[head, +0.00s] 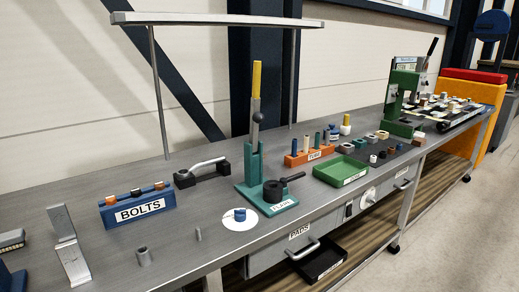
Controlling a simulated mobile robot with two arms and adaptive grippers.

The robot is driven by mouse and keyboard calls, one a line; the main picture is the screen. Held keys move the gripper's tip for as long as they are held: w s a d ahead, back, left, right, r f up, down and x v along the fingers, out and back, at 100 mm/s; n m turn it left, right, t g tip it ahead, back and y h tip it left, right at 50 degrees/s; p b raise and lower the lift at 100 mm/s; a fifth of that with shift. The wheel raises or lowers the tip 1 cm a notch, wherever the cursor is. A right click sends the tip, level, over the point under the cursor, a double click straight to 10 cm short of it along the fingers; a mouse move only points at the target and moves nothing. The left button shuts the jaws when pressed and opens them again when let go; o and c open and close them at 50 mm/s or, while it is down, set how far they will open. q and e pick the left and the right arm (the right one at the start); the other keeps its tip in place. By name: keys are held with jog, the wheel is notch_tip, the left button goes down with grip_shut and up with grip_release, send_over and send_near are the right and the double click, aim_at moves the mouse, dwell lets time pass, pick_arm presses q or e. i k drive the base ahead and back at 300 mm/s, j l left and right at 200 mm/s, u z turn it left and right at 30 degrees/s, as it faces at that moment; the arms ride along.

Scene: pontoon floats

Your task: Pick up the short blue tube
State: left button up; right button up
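An orange rack (309,156) with a partly readable label stands on the workbench right of centre. Several small tubes stand upright in it, among them a blue one (317,140). A short blue cylindrical piece (239,214) sits on a white round disc (228,222) near the front edge, left of the green press base. I cannot tell for sure which of these blue pieces is the short blue tube. Neither of my grippers shows in the head view.
A green lever press (253,165) stands between the disc and rack. A blue BOLTS block (138,206), a black block with a grey handle (202,172) and a grey cylinder (144,256) are left. A green tray (341,171) lies right.

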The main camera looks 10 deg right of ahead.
aim_at(294, 147)
jog(key=i+l+u, duration=0.15)
jog(key=l, duration=0.2)
jog(key=i+l+u, duration=0.2)
jog(key=l, duration=0.2)
jog(key=i+l+u, duration=0.15)
jog(key=l, duration=0.25)
jog(key=l+u, duration=0.2)
jog(key=l, duration=0.2)
